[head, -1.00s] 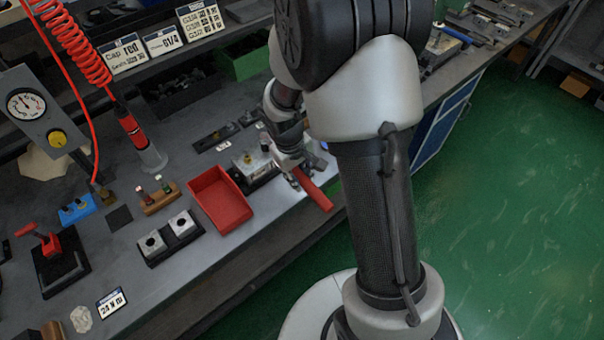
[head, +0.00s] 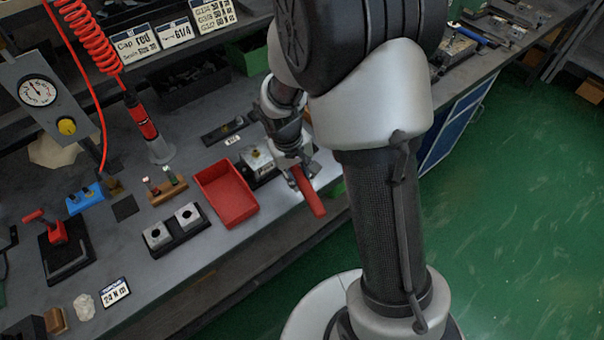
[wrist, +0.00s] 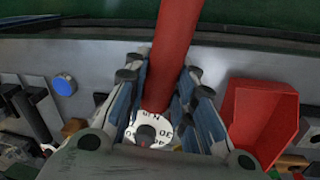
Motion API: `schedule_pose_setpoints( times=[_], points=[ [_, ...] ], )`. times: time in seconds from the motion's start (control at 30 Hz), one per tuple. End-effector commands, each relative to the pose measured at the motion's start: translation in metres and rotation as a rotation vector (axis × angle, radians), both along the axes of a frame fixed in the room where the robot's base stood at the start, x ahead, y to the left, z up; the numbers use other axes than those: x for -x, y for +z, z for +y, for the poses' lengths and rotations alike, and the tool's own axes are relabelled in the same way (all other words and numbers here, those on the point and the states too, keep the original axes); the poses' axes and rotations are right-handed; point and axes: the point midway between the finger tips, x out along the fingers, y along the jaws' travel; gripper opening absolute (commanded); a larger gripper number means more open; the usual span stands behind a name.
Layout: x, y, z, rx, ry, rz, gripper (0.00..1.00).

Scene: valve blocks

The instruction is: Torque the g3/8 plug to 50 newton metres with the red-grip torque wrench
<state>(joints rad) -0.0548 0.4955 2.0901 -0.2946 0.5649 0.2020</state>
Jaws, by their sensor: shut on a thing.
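The torque wrench's red grip (head: 308,192) sticks out toward the bench's front edge in the head view. It also shows in the wrist view as a red bar (wrist: 176,50) running up between the fingers. My gripper (head: 298,166) is shut on the wrench; its fingers (wrist: 165,100) stand on both sides of it. A white numbered dial (wrist: 153,125) shows between the fingers. A metal valve block (head: 257,160) with a brass-coloured fitting on top is just left of my gripper. The wrench's working end and the plug it may sit on are hidden by my wrist.
A red tray (head: 226,196) lies left of the block, near in the wrist view too (wrist: 262,118). Two grey blocks (head: 172,228) stand in a black holder. A small card (head: 115,292) lies front left. A gauge panel (head: 45,100) stands at the left.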

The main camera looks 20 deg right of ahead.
Motion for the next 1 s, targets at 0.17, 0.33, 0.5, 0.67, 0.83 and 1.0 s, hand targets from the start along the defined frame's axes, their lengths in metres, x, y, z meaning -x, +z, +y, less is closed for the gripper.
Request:
schedule_pose_setpoints(
  times=[0.17,0.33,0.5,0.67,0.83,1.0],
  points=[
    [0.0,0.0,0.009,0.0,-0.051,-0.003,0.0],
    [0.0,0.001,0.015,0.0,-0.092,-0.002,0.0],
    [0.001,0.001,0.017,0.0,-0.106,-0.001,0.0],
    [0.001,0.001,0.017,0.0,-0.105,-0.001,0.0],
    [0.0,0.001,0.019,-0.001,-0.115,-0.002,0.0],
    [0.0,0.0,0.027,-0.001,-0.162,-0.002,0.0]
  ],
)
